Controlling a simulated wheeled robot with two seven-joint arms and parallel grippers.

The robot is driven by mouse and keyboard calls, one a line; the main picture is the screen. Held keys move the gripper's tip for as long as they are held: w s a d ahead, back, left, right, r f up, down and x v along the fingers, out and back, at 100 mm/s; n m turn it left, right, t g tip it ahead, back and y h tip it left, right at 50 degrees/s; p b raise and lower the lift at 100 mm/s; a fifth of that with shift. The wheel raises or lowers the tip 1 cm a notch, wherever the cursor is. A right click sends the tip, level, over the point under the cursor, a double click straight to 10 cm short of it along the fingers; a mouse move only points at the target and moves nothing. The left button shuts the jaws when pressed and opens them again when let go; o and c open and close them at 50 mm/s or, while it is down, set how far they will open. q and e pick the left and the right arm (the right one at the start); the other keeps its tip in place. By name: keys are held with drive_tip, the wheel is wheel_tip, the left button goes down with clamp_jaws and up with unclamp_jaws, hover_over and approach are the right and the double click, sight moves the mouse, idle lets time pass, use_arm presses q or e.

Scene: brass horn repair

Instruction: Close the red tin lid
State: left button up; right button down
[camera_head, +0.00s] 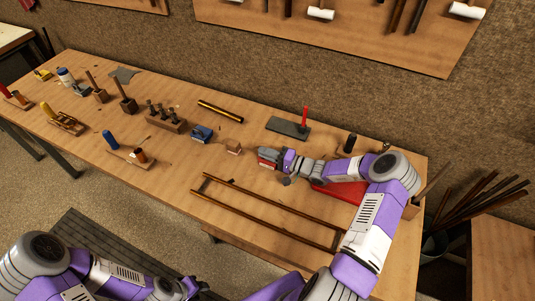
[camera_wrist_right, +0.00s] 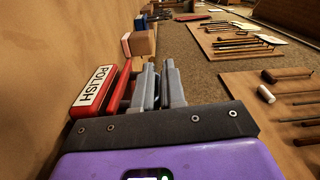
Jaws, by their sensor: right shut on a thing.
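The red tin (camera_head: 267,160) stands on the workbench beyond the middle, partly covered by my right gripper. In the right wrist view the tin (camera_wrist_right: 93,90) shows a white label reading POLISH. Its red lid (camera_wrist_right: 121,88) is beside the tin body, right against the grey fingers; the exact lid angle is hard to tell. My right gripper (camera_wrist_right: 160,86) has its fingers close together at the lid, and the grip itself is partly hidden. In the head view my right gripper (camera_head: 279,160) is at the tin. My left gripper (camera_head: 195,289) is low in front of the bench, its fingers unclear.
A wooden block (camera_head: 233,147) and a blue thing (camera_head: 202,132) stand left of the tin. A grey plate (camera_head: 288,128) with a red upright is behind it. Long brown rails (camera_head: 262,213) lie in front. A red thing (camera_head: 343,190) lies under my right forearm.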

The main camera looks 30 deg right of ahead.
drive_tip(key=c, duration=1.5)
unclamp_jaws()
drive_tip(key=shift+d, duration=0.1)
drive_tip(key=v, duration=0.7)
drive_tip(key=shift+s+d+p, duration=0.15)
drive_tip(key=shift+s+p, duration=0.1)
drive_tip(key=shift+p, duration=0.1)
drive_tip(key=shift+r, duration=0.1)
